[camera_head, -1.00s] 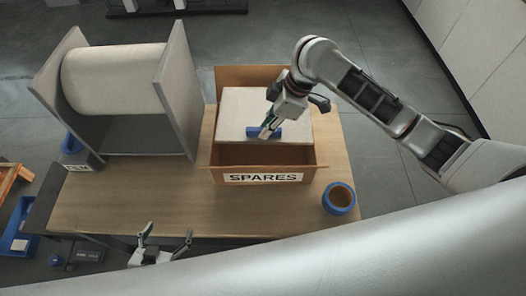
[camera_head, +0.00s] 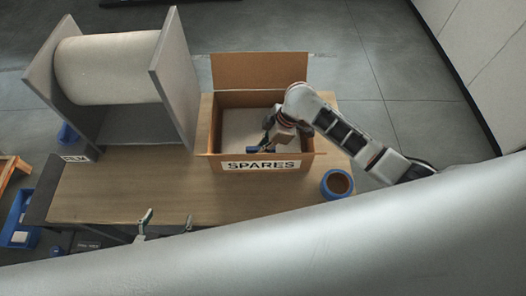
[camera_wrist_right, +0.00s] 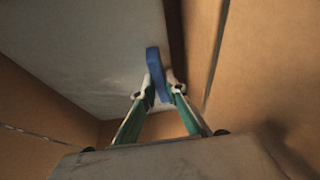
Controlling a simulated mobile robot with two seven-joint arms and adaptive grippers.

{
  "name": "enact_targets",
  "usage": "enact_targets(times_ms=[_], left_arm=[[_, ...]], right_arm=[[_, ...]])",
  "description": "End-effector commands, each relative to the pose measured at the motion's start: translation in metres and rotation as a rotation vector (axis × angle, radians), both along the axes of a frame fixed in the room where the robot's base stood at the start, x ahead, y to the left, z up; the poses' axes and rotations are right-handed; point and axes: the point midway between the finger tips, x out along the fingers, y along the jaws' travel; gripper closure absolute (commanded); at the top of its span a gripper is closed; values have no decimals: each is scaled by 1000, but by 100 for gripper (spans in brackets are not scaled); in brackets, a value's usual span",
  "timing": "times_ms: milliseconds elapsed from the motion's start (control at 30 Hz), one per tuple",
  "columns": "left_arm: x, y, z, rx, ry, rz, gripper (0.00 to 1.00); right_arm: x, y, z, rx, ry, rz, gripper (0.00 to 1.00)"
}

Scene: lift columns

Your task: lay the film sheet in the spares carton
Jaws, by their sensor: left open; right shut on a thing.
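The spares carton (camera_head: 260,72) is an open cardboard box with a "SPARES" label on its front. The film sheet (camera_head: 240,124) is a pale flat sheet inside the carton, below the rim. It also shows in the right wrist view (camera_wrist_right: 85,50), between cardboard walls. My right gripper (camera_head: 266,145) is down in the carton, shut on the sheet's blue tab (camera_wrist_right: 154,72). I cannot tell whether the sheet touches the carton floor. My left gripper (camera_head: 166,222) is open and empty at the table's front edge, its lower part hidden by a large grey arm link of mine.
A large film roll (camera_head: 108,68) stands between grey side plates at the left of the wooden table (camera_head: 130,190). A blue-rimmed tape roll (camera_head: 337,184) sits right of the carton. The table front is clear. Blue bins (camera_head: 20,238) are at far left.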

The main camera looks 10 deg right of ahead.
Motion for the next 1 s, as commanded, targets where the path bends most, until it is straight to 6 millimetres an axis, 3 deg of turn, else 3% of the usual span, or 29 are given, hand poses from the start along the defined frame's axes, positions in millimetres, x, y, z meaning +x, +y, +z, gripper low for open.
enact_targets(times_ms=[233, 633, 667, 700, 1000], left_arm=[[-3, 2, -1, 4, 5, -2, 22], [-3, -1, -2, -5, 7, 7, 22], [-3, -1, -1, -5, 7, 8, 22], [-3, -1, -1, -7, 7, 10, 22], [-2, -2, -1, -7, 5, 9, 22]], right_arm=[[-1, 0, -31, 0, 4, -1, 100], [-1, 0, -37, -1, 2, -1, 100], [-1, 0, -37, 0, 1, -1, 83], [-1, 0, -36, 0, 1, -1, 73], [-1, 0, -36, -1, 1, -1, 71]])
